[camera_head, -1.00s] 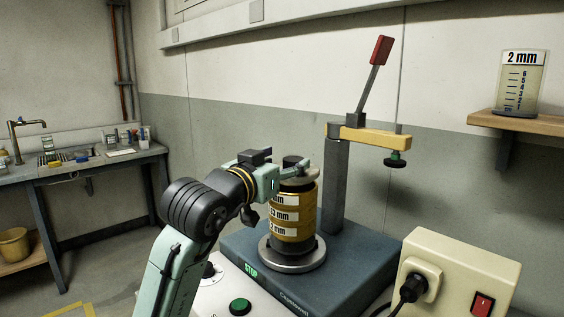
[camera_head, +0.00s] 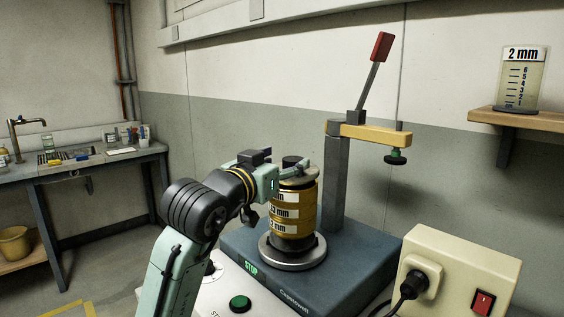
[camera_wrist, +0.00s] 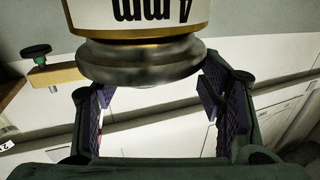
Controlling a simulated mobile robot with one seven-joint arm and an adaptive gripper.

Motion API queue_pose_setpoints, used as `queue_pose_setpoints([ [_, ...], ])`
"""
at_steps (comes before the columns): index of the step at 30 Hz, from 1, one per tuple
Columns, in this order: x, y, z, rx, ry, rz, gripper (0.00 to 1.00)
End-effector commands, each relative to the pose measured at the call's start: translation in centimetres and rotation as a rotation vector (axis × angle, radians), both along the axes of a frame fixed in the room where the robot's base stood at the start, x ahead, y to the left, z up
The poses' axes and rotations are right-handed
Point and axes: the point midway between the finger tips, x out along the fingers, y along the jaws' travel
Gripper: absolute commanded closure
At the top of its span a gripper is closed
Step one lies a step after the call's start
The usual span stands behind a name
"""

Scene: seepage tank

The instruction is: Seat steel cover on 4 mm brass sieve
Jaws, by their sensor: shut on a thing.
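The brass sieve stack (camera_head: 306,204) stands upright on the shaker's round plate, with white size labels on its side. The 4 mm brass sieve (camera_wrist: 150,17) shows close up in the wrist view, its label upside down. The grey steel cover (camera_head: 300,178) lies at the stack's top and also shows in the wrist view (camera_wrist: 140,62) against the sieve's rim. My gripper (camera_head: 304,171) is at the cover, shut on it. In the wrist view its two padded fingers (camera_wrist: 157,104) stand apart at the cover's sides. Whether the cover is fully down all round cannot be told.
A clamp post with a yellow arm (camera_head: 370,133) and red lever (camera_head: 381,47) stands behind the stack. A beige socket box (camera_head: 455,265) is at front right. A 2 mm beaker (camera_head: 523,80) stands on the right shelf. A sink bench (camera_head: 90,160) is far left.

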Motion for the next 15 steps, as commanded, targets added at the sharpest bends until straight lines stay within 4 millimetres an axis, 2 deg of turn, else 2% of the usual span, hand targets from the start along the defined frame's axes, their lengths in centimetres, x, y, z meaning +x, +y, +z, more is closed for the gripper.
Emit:
queue_pose_setpoints([
  [15,0.0,0.0,-1.4,0.000,-0.001,0.000,0.71],
])
